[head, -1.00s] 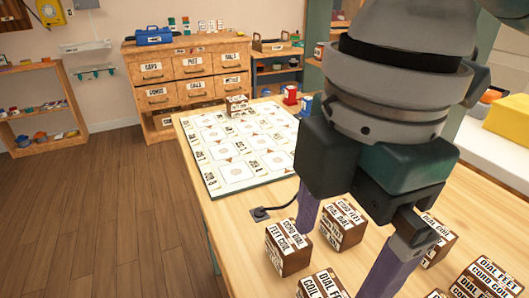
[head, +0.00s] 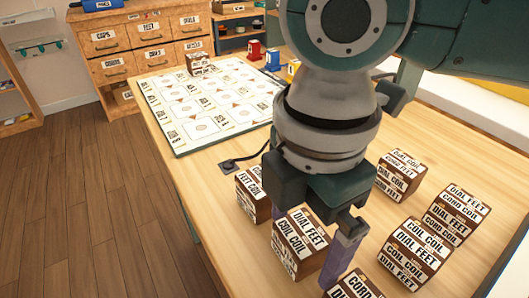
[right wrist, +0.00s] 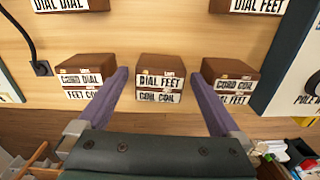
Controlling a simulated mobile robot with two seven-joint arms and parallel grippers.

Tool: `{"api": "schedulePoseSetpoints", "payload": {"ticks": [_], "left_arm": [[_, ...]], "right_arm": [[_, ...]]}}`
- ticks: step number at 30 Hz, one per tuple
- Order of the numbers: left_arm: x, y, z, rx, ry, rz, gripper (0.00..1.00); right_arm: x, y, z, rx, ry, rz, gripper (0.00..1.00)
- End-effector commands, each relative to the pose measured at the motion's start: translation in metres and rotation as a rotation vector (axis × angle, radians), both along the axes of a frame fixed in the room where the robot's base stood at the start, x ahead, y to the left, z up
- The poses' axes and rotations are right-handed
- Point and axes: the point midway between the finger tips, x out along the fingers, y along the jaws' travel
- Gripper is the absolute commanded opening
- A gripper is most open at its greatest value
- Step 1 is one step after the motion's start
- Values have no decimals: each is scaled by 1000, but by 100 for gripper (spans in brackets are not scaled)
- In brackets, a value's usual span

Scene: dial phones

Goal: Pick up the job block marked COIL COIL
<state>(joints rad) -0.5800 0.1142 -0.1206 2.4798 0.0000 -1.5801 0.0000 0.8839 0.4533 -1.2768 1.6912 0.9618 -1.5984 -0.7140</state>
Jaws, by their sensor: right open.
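A brown block (head: 302,240) with white labels DIAL FEET and COIL COIL stands on the table under my right gripper. My right gripper (head: 302,262) is open, and its purple fingers are on either side of this block in the head view. In the right wrist view the same block (right wrist: 160,80) is centred between the fingertips (right wrist: 160,75), with gaps on both sides. Another block (head: 415,252) to the right also carries COIL COIL and DIAL FEET labels. My left gripper is not in view.
Neighbouring blocks stand close: a FEET COIL one (head: 253,195) behind and a CORD one (head: 355,287) in front. More blocks (head: 401,177) (head: 455,213) stand to the right. A white board (head: 205,105) lies at the far left of the table, with a black cable (head: 232,165) near it.

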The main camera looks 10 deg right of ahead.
Motion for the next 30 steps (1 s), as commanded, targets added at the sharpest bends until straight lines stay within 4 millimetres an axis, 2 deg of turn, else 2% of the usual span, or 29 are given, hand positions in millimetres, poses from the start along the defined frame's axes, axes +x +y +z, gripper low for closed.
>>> {"api": "schedulePoseSetpoints", "payload": {"ticks": [4,27,30], "left_arm": [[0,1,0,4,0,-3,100],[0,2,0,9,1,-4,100],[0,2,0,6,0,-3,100]], "right_arm": [[0,0,1,0,0,0,99],[0,0,1,0,0,0,12],[0,0,1,0,0,0,9]]}}
